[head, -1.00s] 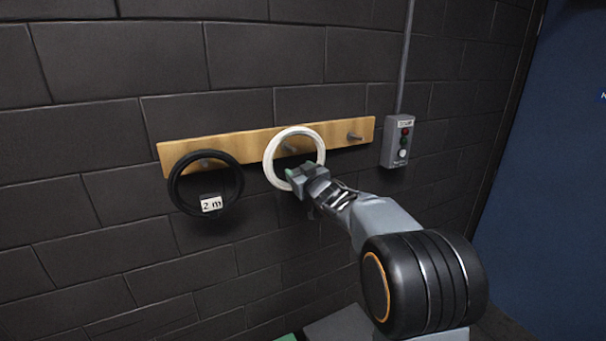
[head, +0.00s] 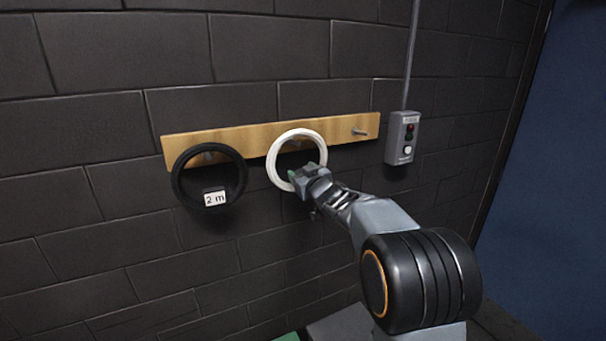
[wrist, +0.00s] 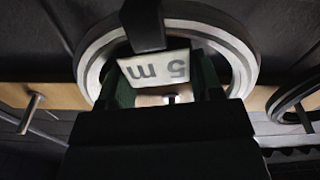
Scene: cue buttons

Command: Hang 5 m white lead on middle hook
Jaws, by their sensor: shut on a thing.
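The white lead (head: 275,177) is a coiled ring in front of the wooden board at its middle. My gripper (head: 302,178) is shut on its lower part. In the wrist view the white lead (wrist: 241,62) shows upside down with its "5 m" tag (wrist: 156,68) between my fingers. The middle hook (head: 297,143) shows inside the ring's opening, near its top. Its tip also shows inside the ring in the wrist view (wrist: 172,98). I cannot tell how far the hook reaches through the ring.
A black lead (head: 240,181) tagged "2 m" hangs at the left hook (head: 209,155). The right hook (head: 360,132) is bare. A grey button box (head: 402,137) with a conduit above is on the wall right of the board (head: 340,130).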

